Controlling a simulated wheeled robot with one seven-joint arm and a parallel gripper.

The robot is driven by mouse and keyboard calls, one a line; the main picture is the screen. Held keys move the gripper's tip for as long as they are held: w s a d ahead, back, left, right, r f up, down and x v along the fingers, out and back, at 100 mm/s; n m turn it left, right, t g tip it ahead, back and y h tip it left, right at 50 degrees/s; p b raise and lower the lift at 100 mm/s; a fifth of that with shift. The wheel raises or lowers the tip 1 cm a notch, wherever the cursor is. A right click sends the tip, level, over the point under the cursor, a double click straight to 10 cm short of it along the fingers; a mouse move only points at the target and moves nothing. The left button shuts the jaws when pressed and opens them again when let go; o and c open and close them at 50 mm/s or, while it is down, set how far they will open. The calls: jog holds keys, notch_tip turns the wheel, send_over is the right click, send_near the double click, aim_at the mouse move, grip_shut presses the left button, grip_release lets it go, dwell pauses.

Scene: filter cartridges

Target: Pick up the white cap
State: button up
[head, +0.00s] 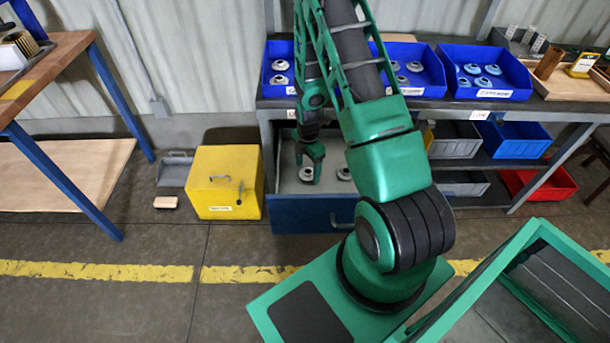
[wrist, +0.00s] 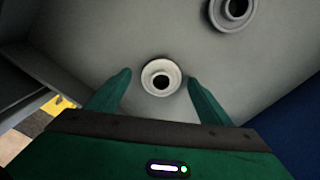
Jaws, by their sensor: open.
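A round white cap (wrist: 161,77) with a dark centre hole lies on the grey floor of the open drawer (head: 300,218). In the wrist view it sits between and just beyond the two green fingertips of my gripper (wrist: 158,80). My gripper is open, with a gap on both sides of the cap. In the head view my gripper (head: 312,165) points down into the drawer, right by the cap (head: 306,173). A second white cap (wrist: 232,12) lies farther off at the top right of the wrist view and is partly cut off there.
Blue bins (head: 484,92) with several caps stand on the bench above the drawer. A yellow box (head: 222,182) stands on the floor left of the drawer. The drawer's side wall (wrist: 45,65) rises to the left in the wrist view.

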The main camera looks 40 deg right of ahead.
jog(key=c, duration=1.1)
jog(key=shift+r, duration=0.1)
